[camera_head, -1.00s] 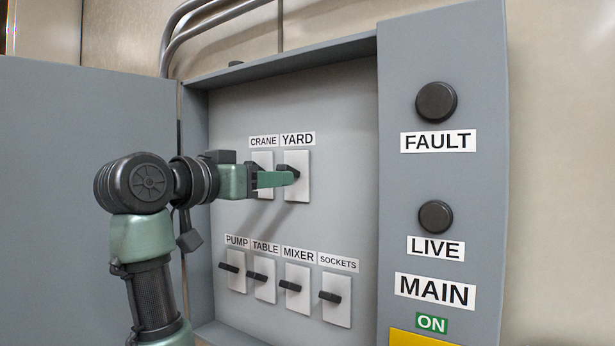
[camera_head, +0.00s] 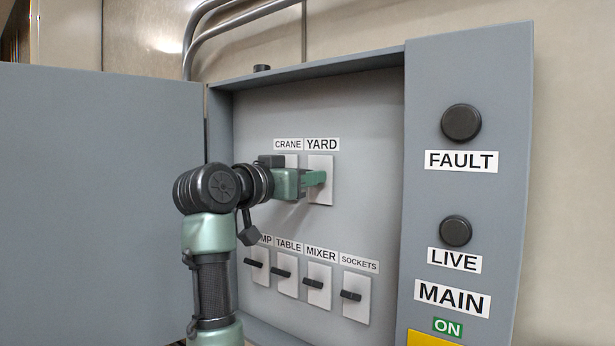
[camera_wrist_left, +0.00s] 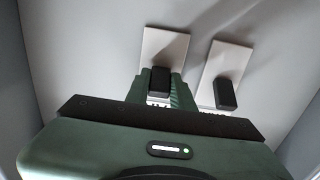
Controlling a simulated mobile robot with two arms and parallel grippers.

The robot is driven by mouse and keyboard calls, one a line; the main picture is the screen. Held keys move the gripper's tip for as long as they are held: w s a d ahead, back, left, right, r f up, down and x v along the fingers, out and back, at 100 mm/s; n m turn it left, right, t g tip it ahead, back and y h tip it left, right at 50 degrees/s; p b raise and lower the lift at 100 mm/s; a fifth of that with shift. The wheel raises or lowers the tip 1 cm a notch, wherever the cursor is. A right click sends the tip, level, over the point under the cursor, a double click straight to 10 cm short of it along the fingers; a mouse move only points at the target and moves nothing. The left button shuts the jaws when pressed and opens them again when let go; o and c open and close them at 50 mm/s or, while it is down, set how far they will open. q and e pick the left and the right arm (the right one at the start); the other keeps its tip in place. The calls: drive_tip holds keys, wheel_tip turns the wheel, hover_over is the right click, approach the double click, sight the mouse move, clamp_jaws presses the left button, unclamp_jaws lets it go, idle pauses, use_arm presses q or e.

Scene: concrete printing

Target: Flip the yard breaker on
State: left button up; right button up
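The yard breaker is a white plate (camera_head: 320,190) under the YARD label at the upper right of the panel. My left gripper (camera_head: 318,178) reaches in from the left, with its green fingers in front of this plate. They hide its lever in the head view. In the left wrist view, a black lever (camera_wrist_left: 160,80) stands between the two green fingers, with one finger on each side. I cannot tell whether they press on it. A second plate with a black lever (camera_wrist_left: 224,93) is right of the fingers there. My right gripper is out of view.
The crane breaker plate (camera_head: 291,160) is just left, partly behind my gripper. Below are several more breakers, including MIXER (camera_head: 318,285) and SOCKETS (camera_head: 355,297). The open cabinet door (camera_head: 90,200) stands left. FAULT (camera_head: 461,122) and LIVE (camera_head: 456,231) lamps are dark, right.

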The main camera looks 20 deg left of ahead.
use_arm(q)
clamp_jaws()
drive_tip(key=shift+r+g, duration=0.3)
drive_tip(key=shift+g, duration=0.1)
drive_tip(key=shift+r+g+y, duration=0.1)
drive_tip(key=shift+g+y, duration=0.2)
drive_tip(key=shift+w+g, duration=0.1)
drive_tip(key=shift+g, duration=0.2)
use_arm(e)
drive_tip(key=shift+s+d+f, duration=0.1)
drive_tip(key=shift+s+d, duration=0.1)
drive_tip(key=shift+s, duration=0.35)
use_arm(q)
drive_tip(key=o, duration=0.7)
unclamp_jaws()
drive_tip(key=shift+o, duration=0.2)
drive_tip(key=shift+w+d, duration=0.15)
drive_tip(key=shift+w, duration=0.05)
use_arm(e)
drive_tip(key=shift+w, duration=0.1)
